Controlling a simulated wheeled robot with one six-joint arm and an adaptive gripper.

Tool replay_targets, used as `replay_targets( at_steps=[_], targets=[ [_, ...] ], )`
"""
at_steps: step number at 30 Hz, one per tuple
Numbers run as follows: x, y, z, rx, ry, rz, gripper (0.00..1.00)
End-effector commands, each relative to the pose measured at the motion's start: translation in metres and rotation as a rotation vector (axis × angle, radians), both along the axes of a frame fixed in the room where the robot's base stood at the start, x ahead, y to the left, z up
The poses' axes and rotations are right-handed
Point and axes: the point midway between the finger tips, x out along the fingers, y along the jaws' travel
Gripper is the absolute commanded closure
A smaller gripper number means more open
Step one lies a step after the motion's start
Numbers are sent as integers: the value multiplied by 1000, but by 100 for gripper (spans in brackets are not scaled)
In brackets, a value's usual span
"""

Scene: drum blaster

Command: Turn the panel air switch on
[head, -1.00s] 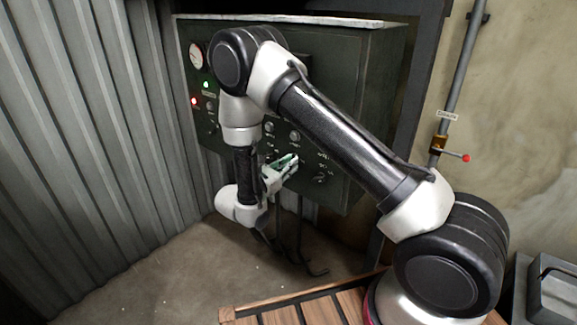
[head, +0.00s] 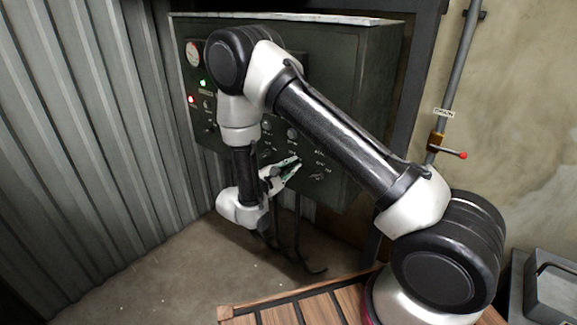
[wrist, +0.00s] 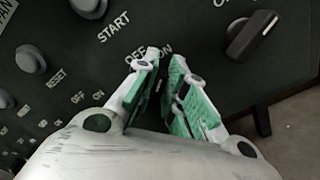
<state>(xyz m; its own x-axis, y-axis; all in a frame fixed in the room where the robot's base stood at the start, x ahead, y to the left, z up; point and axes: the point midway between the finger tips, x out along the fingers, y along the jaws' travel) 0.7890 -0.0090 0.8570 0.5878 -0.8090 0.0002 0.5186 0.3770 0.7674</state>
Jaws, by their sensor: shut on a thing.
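The dark green control panel (head: 340,95) stands against the back wall. My gripper (head: 296,166) is at the lower part of its face, and its fingers show in the wrist view (wrist: 165,65). The fingers are shut on a small dark panel switch (wrist: 161,84), mostly hidden between the green pads. "OFF" and "ON" are printed just beyond the fingertips. The switch's own name is not readable, and its exact angle is hidden. A black rotary knob (wrist: 250,35) is to the right of the fingers in the wrist view, apart from them.
Round buttons, including one by "START" (wrist: 88,7) and one by "RESET" (wrist: 30,58), lie left of the fingers. A red lamp (head: 191,99) and green lamp (head: 203,83) glow. A pipe with a red-tipped valve lever (head: 455,153) is at right.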

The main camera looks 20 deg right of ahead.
Motion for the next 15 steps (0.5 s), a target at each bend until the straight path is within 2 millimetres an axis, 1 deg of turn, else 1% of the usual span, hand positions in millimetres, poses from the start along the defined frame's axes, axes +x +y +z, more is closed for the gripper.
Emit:
replay_targets(
  at_steps=[6, 15],
  targets=[
    [-1, -1, -2, 67, -92, -1, 100],
    [-1, -2, -3, 108, -148, -1, 100]
  ],
)
